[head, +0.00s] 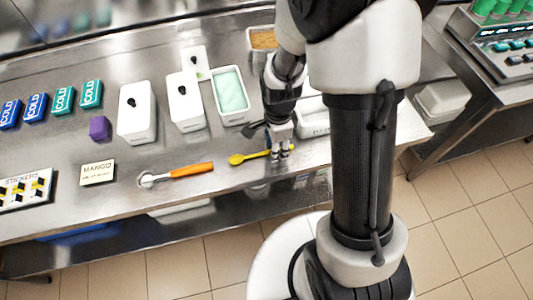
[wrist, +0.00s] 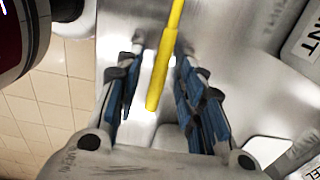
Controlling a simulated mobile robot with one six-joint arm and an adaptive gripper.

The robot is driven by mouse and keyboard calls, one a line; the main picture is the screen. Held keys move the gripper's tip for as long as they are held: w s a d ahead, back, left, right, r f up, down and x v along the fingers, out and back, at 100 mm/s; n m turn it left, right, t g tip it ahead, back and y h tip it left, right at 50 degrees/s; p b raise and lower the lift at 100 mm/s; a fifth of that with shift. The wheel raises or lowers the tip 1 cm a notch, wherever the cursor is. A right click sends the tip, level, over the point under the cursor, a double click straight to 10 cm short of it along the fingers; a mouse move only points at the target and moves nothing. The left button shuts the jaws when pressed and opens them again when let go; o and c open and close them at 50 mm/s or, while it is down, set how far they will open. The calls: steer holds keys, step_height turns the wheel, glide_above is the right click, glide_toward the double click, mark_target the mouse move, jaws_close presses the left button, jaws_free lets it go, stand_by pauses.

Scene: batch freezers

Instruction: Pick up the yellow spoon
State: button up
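The yellow spoon (head: 238,159) lies on the steel counter near its front edge in the head view. Its bowl points left and its handle runs right to my gripper (head: 281,150), which hides part of the handle. In the wrist view the yellow spoon's handle (wrist: 162,70) runs between the blue-padded fingers of my gripper (wrist: 160,58). The fingers are open, with a visible gap on each side of the handle. The spoon's bowl is outside the wrist view.
An orange-handled scoop (head: 192,169) lies left of the spoon. White lidded tubs (head: 137,122) and an open tub of pale green contents (head: 230,110) stand behind. A MANGO card (head: 97,173) and a purple block (head: 100,128) are further left. Bare counter surrounds the spoon's bowl.

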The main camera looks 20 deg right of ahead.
steer(key=shift+r, duration=0.1)
steer(key=shift+c, duration=0.3)
jaws_close()
steer(key=shift+r, duration=0.1)
step_height(320, 180, up, 20)
steer(key=p, duration=0.7)
